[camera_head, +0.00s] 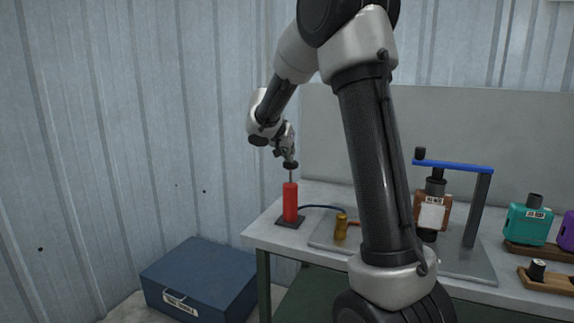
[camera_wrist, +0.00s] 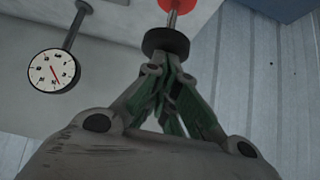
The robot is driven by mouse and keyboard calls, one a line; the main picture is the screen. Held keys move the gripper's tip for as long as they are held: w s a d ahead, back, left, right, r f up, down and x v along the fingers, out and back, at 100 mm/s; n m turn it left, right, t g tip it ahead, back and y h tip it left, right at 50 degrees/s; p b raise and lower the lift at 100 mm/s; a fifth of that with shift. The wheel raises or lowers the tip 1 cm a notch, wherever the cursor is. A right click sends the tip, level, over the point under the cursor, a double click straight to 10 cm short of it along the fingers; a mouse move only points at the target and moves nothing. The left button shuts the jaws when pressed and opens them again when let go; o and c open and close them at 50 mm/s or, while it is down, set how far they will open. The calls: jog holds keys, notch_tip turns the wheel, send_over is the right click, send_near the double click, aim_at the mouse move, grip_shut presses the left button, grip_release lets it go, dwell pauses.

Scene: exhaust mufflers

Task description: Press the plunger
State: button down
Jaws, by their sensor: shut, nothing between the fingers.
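The plunger is a red upright cylinder (camera_head: 290,203) on a dark square base (camera_head: 290,222) at the left end of the table. A thin metal rod rises from its top to a dark round knob (camera_head: 290,165). My gripper (camera_head: 287,155) is shut and points down, right above the knob, its tips at or very near it. In the wrist view my shut fingertips (camera_wrist: 166,62) meet the edge of the black knob (camera_wrist: 166,40), with the rod and part of the red cylinder (camera_wrist: 178,4) beyond. I cannot tell whether they press on it.
A dial gauge (camera_wrist: 53,71) shows in the wrist view. A brass fitting (camera_head: 341,226), a brown muffler (camera_head: 430,211) under a blue bar (camera_head: 452,166) and a teal muffler (camera_head: 528,224) stand to the right. A blue box (camera_head: 200,281) is at lower left.

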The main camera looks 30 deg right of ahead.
jog(key=v, duration=0.8)
jog(key=shift+s+a+r, duration=0.2)
jog(key=shift+a+r, duration=0.05)
dwell(0.4)
notch_tip(320, 180, up, 6)
jog(key=shift+a+f, duration=0.1)
jog(key=shift+f, duration=0.15)
jog(key=shift+w, duration=0.1)
jog(key=x, duration=0.9)
jog(key=shift+w+d+f, duration=0.1)
jog(key=shift+d+f, duration=0.15)
notch_tip(320, 180, down, 3)
jog(key=shift+w+f, duration=0.1)
jog(key=shift+f, duration=0.55)
